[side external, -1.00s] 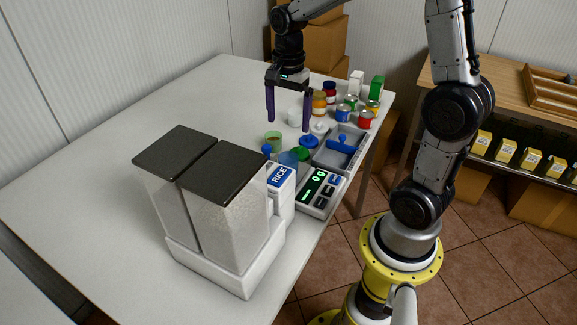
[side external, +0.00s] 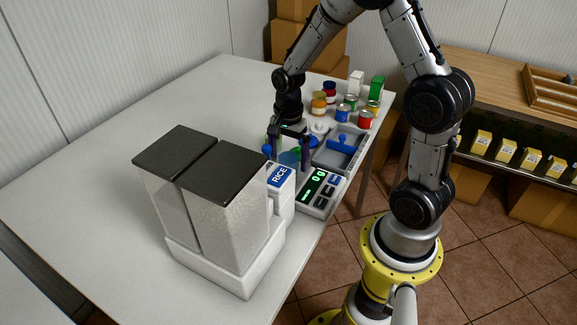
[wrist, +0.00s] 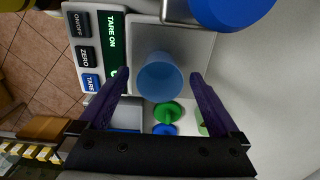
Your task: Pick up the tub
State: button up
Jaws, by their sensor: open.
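A translucent blue tub (wrist: 160,77) stands on the pale plate of the scale (wrist: 100,55) in the wrist view. In the side view the tub (side external: 288,159) shows partly, behind the dispenser's RICE label. My gripper (wrist: 160,75) is open, with its two dark purple fingers on either side of the tub in the wrist view and visible gaps between. In the side view my gripper (side external: 289,152) is low over the tub. Its fingers partly hide the things behind. How far the fingertips are above the plate is unclear.
The tall two-bin dispenser (side external: 210,200) stands close in front. A large blue round thing (wrist: 235,8) is near the tub. Green (wrist: 167,112) and blue (wrist: 164,130) round things lie behind it. A grey divided tray (side external: 340,148) and several jars and cans stand farther back. The table's left side is clear.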

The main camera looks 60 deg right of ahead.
jog(key=shift+f, duration=0.85)
jog(key=shift+c, duration=0.2)
jog(key=c, duration=1.5)
jog(key=shift+r, duration=0.15)
